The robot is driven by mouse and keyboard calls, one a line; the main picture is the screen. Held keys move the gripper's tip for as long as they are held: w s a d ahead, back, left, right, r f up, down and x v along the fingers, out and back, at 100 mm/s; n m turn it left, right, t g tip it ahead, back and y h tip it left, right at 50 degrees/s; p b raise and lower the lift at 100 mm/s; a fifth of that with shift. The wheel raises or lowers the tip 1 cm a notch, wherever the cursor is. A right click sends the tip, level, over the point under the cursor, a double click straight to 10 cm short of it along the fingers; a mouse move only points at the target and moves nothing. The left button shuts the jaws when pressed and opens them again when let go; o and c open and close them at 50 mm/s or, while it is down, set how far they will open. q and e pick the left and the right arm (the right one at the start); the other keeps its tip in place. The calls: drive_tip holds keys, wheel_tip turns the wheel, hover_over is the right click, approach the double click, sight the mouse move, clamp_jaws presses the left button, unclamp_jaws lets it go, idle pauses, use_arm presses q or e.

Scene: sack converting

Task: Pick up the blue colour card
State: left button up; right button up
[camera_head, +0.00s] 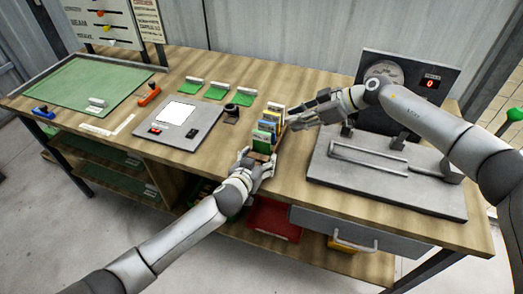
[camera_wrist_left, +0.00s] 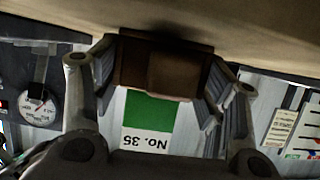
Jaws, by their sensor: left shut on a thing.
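A small wooden card rack (camera_head: 277,148) stands near the table's front edge with several cards upright in it. A blue card (camera_head: 268,126) shows in the middle of the row, behind a green card (camera_head: 261,146) at the front. My left gripper (camera_head: 257,160) is at the rack's front end. In the left wrist view its fingers (camera_wrist_left: 165,75) lie on both sides of the brown rack (camera_wrist_left: 132,62), and a green and white card marked No. 35 (camera_wrist_left: 148,112) shows between them. My right gripper (camera_head: 302,114) is just right of the cards, its fingers apart and apparently empty.
A grey panel with a white sheet (camera_head: 178,111), green pieces and a green mat (camera_head: 85,85) lie on the left.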

sight(272, 123)
drive_tip(key=w+a+f+n+y, duration=0.1)
drive_tip(key=a+n, duration=0.2)
drive_tip(key=n, duration=0.9)
drive_tip(key=w+a+f+n+t+y, duration=0.1)
drive_tip(key=a+f+n, duration=0.1)
drive_tip(key=n, duration=0.9)
drive_tip(key=a+f+n+y, duration=0.1)
drive_tip(key=a+n+y, duration=0.1)
drive_tip(key=n, duration=1)
drive_tip(key=shift+w+a+f+n, duration=0.15)
drive_tip(key=shift+w+a+f, duration=0.05)
drive_tip(key=shift+a, duration=0.25)
drive_tip(key=shift+w+a+f+n, duration=0.15)
drive_tip(key=shift+w+a+f, duration=0.05)
drive_tip(key=shift+a, duration=0.2)
clamp_jaws()
